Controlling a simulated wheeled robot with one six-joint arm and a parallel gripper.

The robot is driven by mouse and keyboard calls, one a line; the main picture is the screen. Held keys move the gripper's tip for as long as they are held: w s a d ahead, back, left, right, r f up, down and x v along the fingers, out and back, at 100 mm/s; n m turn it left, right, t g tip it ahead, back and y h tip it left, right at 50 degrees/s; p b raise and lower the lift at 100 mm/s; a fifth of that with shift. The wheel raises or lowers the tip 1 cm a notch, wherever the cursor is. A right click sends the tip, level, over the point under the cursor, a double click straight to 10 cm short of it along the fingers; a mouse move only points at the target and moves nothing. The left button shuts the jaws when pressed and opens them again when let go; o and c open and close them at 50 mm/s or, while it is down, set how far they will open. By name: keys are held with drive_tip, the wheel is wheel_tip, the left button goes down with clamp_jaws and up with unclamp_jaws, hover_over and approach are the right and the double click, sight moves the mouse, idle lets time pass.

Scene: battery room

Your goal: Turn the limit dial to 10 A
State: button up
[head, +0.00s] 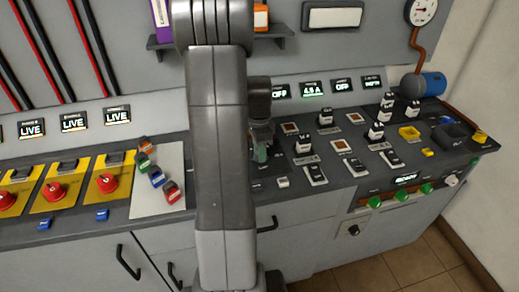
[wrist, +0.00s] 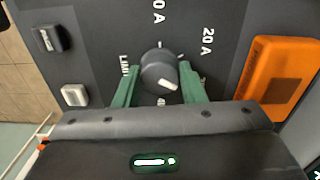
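The limit dial (wrist: 158,70) is a round dark grey knob with a white pointer mark, in the middle of the wrist view. The mark points toward the lower right of that picture. A "20 A" label is at its upper right, a partly cut "0 A" label above it and a "LIMIT" label at its left. My gripper (wrist: 158,75) has its green fingers apart, one on each side of the dial; whether they touch it I cannot tell. In the head view my gripper (head: 261,150) is low over the bench, and my arm hides the dial.
An orange block (wrist: 281,77) lies right of the dial; a pale button (wrist: 75,95) and a dark switch (wrist: 50,39) lie left. In the head view, a display (head: 312,89) behind the bench seems to read 4.5 A. Several switches (head: 304,146) stand right of my gripper.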

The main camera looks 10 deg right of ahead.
drive_tip(key=shift+c, duration=0.8)
drive_tip(key=shift+n, duration=0.3)
drive_tip(key=n, duration=1.1)
drive_tip(key=shift+s+n, duration=0.1)
drive_tip(key=shift+n, duration=0.3)
drive_tip(key=n, duration=0.6)
drive_tip(key=shift+d, duration=0.15)
drive_tip(key=shift+n+t, duration=0.3)
drive_tip(key=shift+n, duration=2.4)
